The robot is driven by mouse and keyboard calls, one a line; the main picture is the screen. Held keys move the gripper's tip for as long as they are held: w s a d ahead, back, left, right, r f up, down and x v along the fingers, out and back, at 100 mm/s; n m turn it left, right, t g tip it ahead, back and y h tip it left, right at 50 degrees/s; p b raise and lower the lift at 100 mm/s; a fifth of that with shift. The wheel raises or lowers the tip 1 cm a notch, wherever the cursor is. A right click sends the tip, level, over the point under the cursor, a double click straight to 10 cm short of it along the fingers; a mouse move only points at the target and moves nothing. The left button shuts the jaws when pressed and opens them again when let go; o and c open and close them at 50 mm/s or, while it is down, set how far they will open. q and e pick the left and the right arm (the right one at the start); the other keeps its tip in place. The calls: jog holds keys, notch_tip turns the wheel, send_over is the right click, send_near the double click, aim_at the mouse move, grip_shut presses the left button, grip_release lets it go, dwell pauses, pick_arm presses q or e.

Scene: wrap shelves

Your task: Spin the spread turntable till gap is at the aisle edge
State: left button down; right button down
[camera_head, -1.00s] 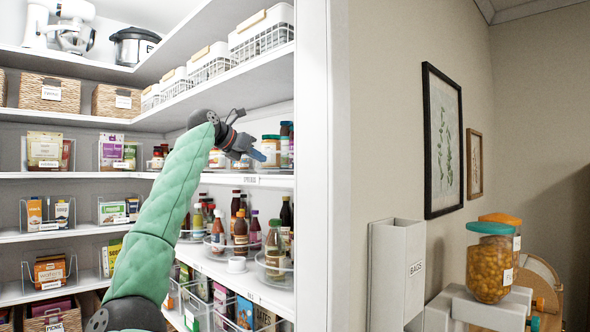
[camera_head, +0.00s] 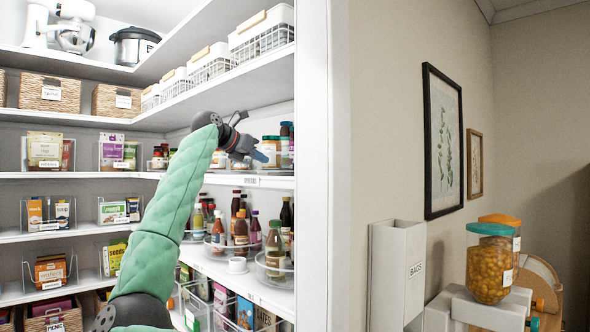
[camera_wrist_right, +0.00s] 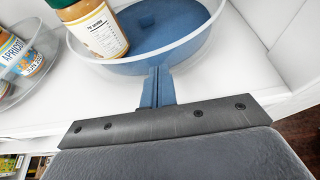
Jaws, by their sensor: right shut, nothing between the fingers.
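The spread turntable (camera_wrist_right: 188,60) shows in the right wrist view as a round blue disc with a clear raised rim. In the head view, spread jars (camera_head: 270,150) stand on the shelf, and my gripper partly hides the turntable. My right gripper (camera_head: 262,156) is shut and empty, its blue fingers (camera_wrist_right: 157,82) at the near outer rim. Whether they touch it, I cannot tell. My left gripper is not in view.
Another clear turntable with jars (camera_wrist_right: 28,62) sits to the left on the same white shelf. A shelf with sauce bottles (camera_head: 240,232) is below, and white baskets (camera_head: 262,35) are above. The white door frame (camera_head: 313,180) stands close to the right.

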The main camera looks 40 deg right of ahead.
jog(key=shift+w+a+r+p, duration=0.1)
jog(key=shift+w+p, duration=0.5)
jog(key=shift+w, duration=0.4)
jog(key=shift+w+p, duration=0.55)
jog(key=shift+w+a, duration=0.15)
jog(key=shift+a, duration=1.5)
jog(key=shift+a, duration=0.1)
